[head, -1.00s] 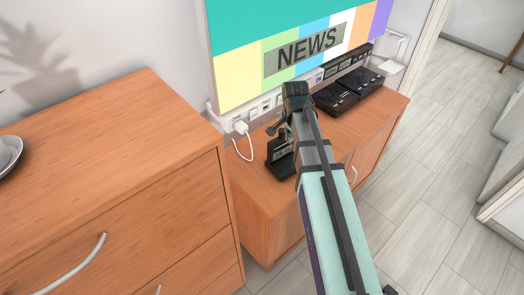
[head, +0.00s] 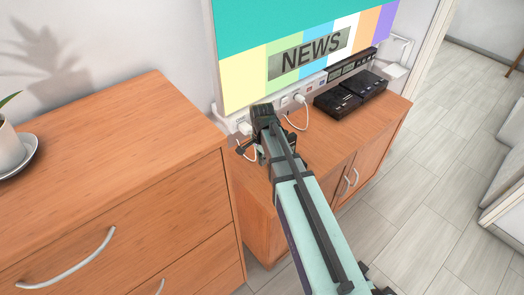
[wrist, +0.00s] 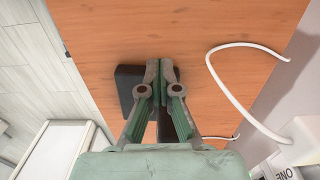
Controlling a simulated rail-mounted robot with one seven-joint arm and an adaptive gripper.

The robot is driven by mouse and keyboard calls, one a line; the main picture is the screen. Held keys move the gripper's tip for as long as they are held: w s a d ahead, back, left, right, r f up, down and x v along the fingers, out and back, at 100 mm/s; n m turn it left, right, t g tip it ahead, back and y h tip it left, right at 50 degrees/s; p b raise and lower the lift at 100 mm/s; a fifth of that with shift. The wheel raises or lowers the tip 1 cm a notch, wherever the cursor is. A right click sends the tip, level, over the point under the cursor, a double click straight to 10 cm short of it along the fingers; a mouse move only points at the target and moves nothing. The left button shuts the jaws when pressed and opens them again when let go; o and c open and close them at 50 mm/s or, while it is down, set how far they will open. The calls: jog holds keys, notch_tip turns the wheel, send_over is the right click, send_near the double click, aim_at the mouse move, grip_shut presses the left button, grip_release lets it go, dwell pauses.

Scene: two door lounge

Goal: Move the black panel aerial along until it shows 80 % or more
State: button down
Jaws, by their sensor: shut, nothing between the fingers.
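The black panel aerial shows in part in the wrist view (wrist: 128,88) as a dark block on the wooden cabinet top, behind and to the left of my fingertips. More dark surface shows between my fingers, lower down. In the head view my arm hides the aerial. My gripper (wrist: 160,68) is shut and empty, its two fingertips close together over or beside the aerial; whether they touch it I cannot tell. In the head view my gripper (head: 243,149) is low at the left end of the cabinet (head: 335,140). No percentage can be read.
A screen reading NEWS (head: 310,52) stands behind the cabinet. Black boxes (head: 350,93) sit at the cabinet's right end. White cables (head: 297,126) run from a socket strip. A taller wooden dresser (head: 110,155) with a potted plant (head: 12,150) stands on the left.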

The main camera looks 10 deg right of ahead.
notch_tip(320, 180, down, 2)
jog(key=shift+f+p, duration=0.25)
jog(key=shift+p, duration=0.05)
jog(key=shift+w+d+f+p, duration=0.1)
jog(key=shift+w+d+p, duration=0.4)
jog(key=shift+d, duration=0.4)
jog(key=shift+w+d+f+p, duration=0.1)
jog(key=shift+w+d+p, duration=0.3)
jog(key=shift+d, duration=0.45)
jog(key=shift+w, duration=0.15)
